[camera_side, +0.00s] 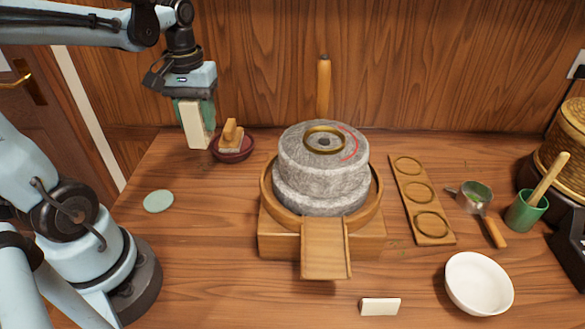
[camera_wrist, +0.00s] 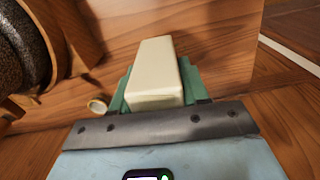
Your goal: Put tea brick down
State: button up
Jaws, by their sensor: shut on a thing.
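The tea brick, a pale cream block (camera_side: 197,129), is held upright in my gripper (camera_side: 194,110) at the upper left in the side view. The green finger pads press on its two sides. Its lower end is close to a dark red dish, and I cannot tell how far it is above the table. In the wrist view the brick (camera_wrist: 154,68) stretches away from between the green pads of my gripper (camera_wrist: 155,86).
A red dish (camera_side: 233,155) with a wooden-handled piece stands right of the brick. A stone mill (camera_side: 322,178) fills the middle. A pale green disc (camera_side: 158,201) lies front left. A small white block (camera_side: 380,306) and white bowl (camera_side: 478,283) are in front. The left table area is mostly clear.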

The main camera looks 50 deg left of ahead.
jog(key=shift+n, duration=0.5)
jog(key=s+a+f, duration=0.1)
jog(key=a+f, duration=0.1)
jog(key=a, duration=0.2)
jog(key=s+a+f, duration=0.1)
jog(key=a+f, duration=0.2)
jog(key=a, duration=0.2)
jog(key=s+a+f, duration=0.2)
jog(key=a, duration=0.2)
jog(key=shift+s+a+f, duration=0.1)
jog(key=shift+a+f, duration=0.25)
jog(key=shift+a, duration=0.05)
jog(key=shift+f, duration=1.65)
jog(key=shift+f, duration=0.2)
jog(key=o, duration=1.1)
jog(key=shift+o, duration=0.2)
jog(key=shift+r, duration=0.15)
